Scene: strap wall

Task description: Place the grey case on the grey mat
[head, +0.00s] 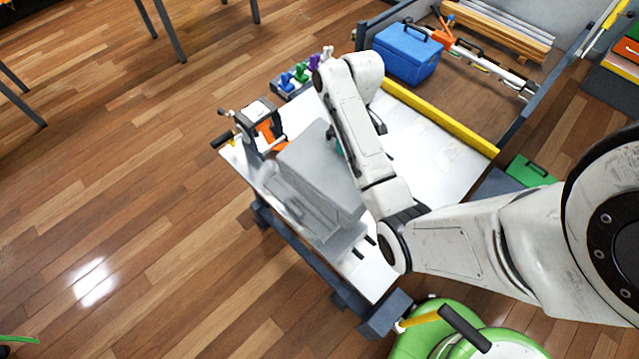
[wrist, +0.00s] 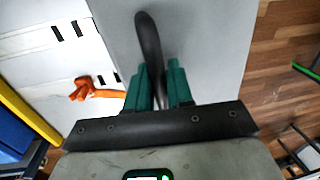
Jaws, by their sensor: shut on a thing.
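The grey case (head: 308,165) is at the white bench top, left of my arm in the head view. Its broad grey side (wrist: 215,45) fills the middle of the wrist view. My gripper (wrist: 160,88) has its green fingers closed around the case's dark curved handle (wrist: 149,40). In the head view my arm hides most of the gripper. I cannot tell whether the case rests on the bench or hangs just above it. A flat dark-grey patch (head: 493,186), possibly the grey mat, shows right of the bench, partly hidden by my arm.
The white bench top (head: 425,150) has free room right of my arm. An orange-and-black tool (head: 267,125) stands at its far left end. A yellow bar (head: 440,118) borders it, with a blue box (head: 406,54) beyond. A green case (head: 530,171) lies at the right.

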